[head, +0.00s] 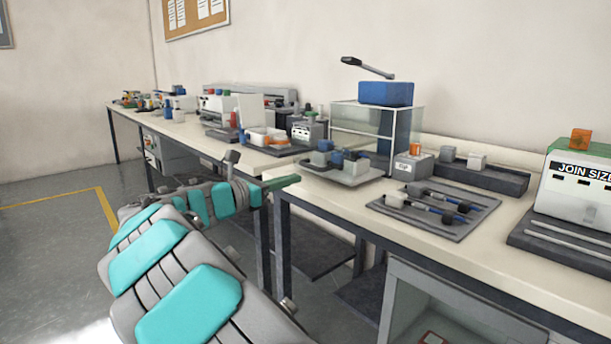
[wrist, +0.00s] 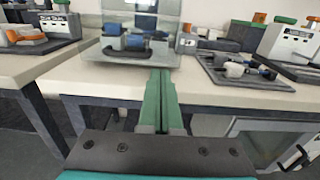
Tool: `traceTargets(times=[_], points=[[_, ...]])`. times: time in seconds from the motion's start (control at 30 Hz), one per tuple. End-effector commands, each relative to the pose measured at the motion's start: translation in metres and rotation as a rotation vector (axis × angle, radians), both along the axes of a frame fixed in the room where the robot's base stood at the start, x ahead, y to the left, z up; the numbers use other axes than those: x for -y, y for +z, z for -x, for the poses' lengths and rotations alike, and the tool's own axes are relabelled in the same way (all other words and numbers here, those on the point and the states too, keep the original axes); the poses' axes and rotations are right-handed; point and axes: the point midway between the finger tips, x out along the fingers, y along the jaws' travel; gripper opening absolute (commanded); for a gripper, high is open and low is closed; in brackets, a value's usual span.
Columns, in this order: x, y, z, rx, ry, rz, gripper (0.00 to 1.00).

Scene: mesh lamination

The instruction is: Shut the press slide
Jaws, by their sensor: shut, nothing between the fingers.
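The press (head: 345,116) is a clear-walled box with a blue block and a black lever on top, standing on the bench. Its pale slide (head: 349,180) sticks out at the front, carrying grey and blue parts. The slide also shows in the wrist view (wrist: 94,57), with a dark handle (wrist: 130,52) along its front. My gripper (head: 296,180) has green fingers, shut and empty. In the wrist view its fingertips (wrist: 160,72) point at the slide's front, right of the handle's middle. I cannot tell whether they touch it.
A grey tray with dark-handled tools (head: 432,208) lies right of the slide. A small grey box with an orange button (head: 412,167) stands beside the press. A white "JOIN SIZE" machine (head: 577,185) stands far right. Another bench with equipment is at left, across a gap.

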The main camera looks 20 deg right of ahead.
Motion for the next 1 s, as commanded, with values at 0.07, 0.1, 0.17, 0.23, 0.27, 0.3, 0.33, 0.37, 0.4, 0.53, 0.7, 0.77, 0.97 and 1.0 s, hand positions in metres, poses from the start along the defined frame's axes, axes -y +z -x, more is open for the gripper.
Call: traceTargets(times=[0.07,0.1,0.17,0.23,0.27,0.3,0.33,0.37,0.4,0.53,0.7,0.77,0.97,1.0], points=[[0.012,0.0,-0.003,0.0,-0.003,-0.001,0.0],[0.019,-0.001,-0.006,0.001,-0.003,-0.001,0.0],[0.031,-0.001,-0.009,0.0,-0.006,-0.002,0.0],[0.044,-0.001,-0.014,0.001,-0.007,-0.003,0.0],[0.05,-0.001,-0.016,0.001,-0.007,-0.003,0.0],[0.058,-0.001,-0.019,0.001,-0.006,-0.003,0.0],[0.063,-0.002,-0.021,0.0,-0.005,-0.004,0.0],[0.068,-0.002,-0.023,0.0,-0.004,-0.003,0.0],[0.075,-0.002,-0.026,0.0,-0.003,-0.003,0.0],[0.097,-0.001,-0.033,0.001,-0.005,-0.005,0.0],[0.114,0.0,-0.04,0.003,-0.003,-0.003,0.0],[0.118,0.001,-0.041,0.003,-0.003,-0.002,0.0],[0.123,0.0,-0.043,0.004,-0.003,-0.004,0.0],[0.122,0.0,-0.042,0.003,-0.002,-0.003,0.0]])
